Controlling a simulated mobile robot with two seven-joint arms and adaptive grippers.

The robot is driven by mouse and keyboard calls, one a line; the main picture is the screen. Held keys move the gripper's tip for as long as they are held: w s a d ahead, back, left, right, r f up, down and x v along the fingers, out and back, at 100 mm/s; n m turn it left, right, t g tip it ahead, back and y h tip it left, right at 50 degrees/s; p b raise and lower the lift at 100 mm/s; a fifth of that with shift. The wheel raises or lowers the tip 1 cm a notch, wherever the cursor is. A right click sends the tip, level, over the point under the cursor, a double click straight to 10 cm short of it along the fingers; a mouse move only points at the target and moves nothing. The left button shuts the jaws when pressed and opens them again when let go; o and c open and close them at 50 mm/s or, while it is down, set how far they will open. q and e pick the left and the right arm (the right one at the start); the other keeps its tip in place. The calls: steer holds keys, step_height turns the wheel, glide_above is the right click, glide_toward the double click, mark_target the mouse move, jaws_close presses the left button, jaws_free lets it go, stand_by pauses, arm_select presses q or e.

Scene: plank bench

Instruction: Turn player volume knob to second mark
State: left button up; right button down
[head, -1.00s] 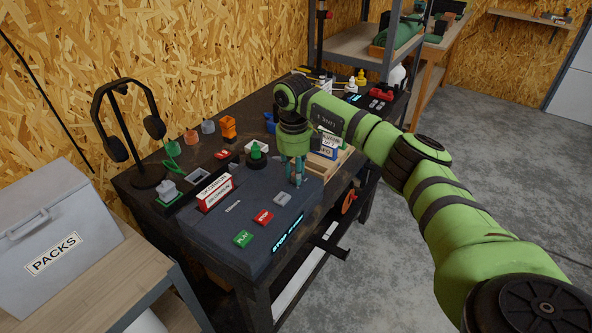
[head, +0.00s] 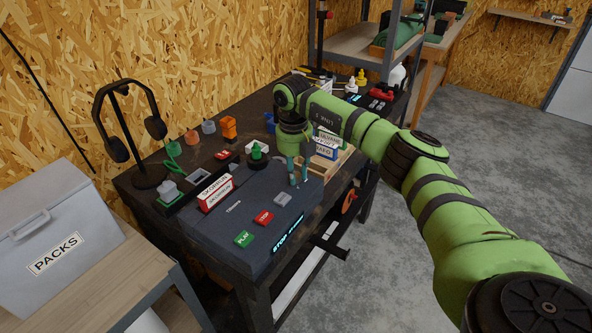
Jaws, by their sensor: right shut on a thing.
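The player (head: 238,232) is a dark grey slanted panel at the front of the bench, with a green PLAY button (head: 244,239), a red STOP button (head: 264,217) and a grey button (head: 282,200). My right gripper (head: 298,182) points down at the panel's far right corner, with its teal fingers shut on the volume knob. The knob is almost wholly hidden by the fingers, and its marks are too small or covered to read. A lit strip (head: 287,233) on the front edge reads STOP. My left gripper is not in view.
A wooden tray with boxes (head: 327,147) stands close behind my right gripper. A green-topped black piece (head: 257,154) stands to its left. A red and white box (head: 215,192) and a headphone stand (head: 130,135) are further left. The PACKS case (head: 60,240) is at far left.

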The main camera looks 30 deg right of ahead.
steer(key=shift+w+r, duration=0.1)
stand_by(0.4)
steer(key=c, duration=1)
jaws_free()
step_height(320, 180, up, 12)
steer(key=shift+w+a+f, duration=0.1)
steer(key=shift+a, duration=0.05)
